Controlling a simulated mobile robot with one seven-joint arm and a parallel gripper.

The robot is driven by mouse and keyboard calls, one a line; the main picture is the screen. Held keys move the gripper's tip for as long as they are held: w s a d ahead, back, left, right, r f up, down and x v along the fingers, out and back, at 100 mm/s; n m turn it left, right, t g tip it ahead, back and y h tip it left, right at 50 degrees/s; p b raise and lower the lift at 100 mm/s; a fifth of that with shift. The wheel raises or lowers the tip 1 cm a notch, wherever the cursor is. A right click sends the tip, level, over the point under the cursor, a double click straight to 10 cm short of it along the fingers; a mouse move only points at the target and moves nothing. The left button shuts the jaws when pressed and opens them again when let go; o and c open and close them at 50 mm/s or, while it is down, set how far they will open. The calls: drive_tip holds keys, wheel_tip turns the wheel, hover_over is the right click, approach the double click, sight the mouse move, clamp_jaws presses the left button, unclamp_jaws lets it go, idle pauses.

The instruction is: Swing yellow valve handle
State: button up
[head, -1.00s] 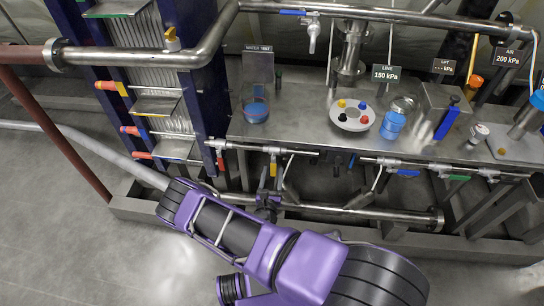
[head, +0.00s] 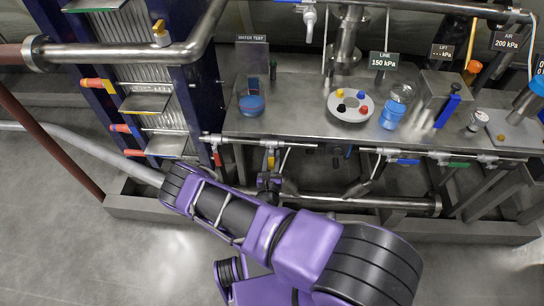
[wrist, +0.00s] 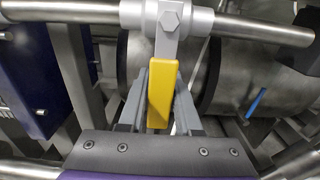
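The yellow valve handle (wrist: 163,95) hangs down from a grey valve body with a hex bolt (wrist: 170,22) on a steel pipe in the wrist view. In the head view the yellow handle (head: 270,160) is small, below the bench's front edge. My gripper (wrist: 163,100) has one grey finger on each side of the handle. A narrow gap seems to show beside the handle's lower right, so the fingers look open around it. Contact on the left side is unclear. My gripper (head: 268,180) also shows in the head view, just below the handle.
Other valves with red (head: 217,158), blue (head: 408,161) and green (head: 458,164) handles sit along the same pipe line. The steel bench (head: 300,120) above carries beakers and a round tray (head: 350,117). A lower horizontal pipe (head: 400,204) runs beneath the gripper.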

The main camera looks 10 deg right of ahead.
clamp_jaws()
idle(1.1)
